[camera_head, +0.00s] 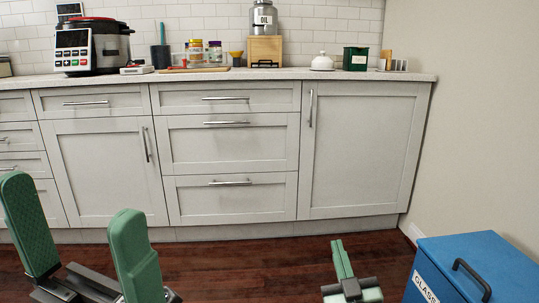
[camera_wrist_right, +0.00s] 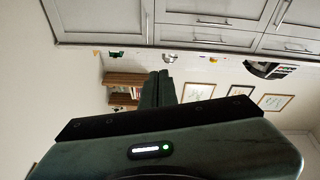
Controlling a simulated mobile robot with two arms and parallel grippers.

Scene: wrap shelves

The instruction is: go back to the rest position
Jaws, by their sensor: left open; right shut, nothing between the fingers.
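My left gripper (camera_head: 72,200) is at the lower left of the head view. Its two green fingers stand upright and wide apart, with nothing between them. My right gripper (camera_head: 341,254) is at the bottom, right of the middle, in front of the cabinets. Its green fingers are together and hold nothing. In the right wrist view the closed fingers (camera_wrist_right: 162,82) point away from the camera, also empty. Both grippers appear clear of the cabinets.
White cabinets (camera_head: 229,142) line the wall, under a countertop (camera_head: 215,75) carrying a cooker (camera_head: 85,45), several jars, an oil canister (camera_head: 263,18) and a green box (camera_head: 355,58). A blue bin (camera_head: 480,255) stands at the lower right, near my right gripper. Dark wooden floor (camera_head: 230,265) is open between the grippers.

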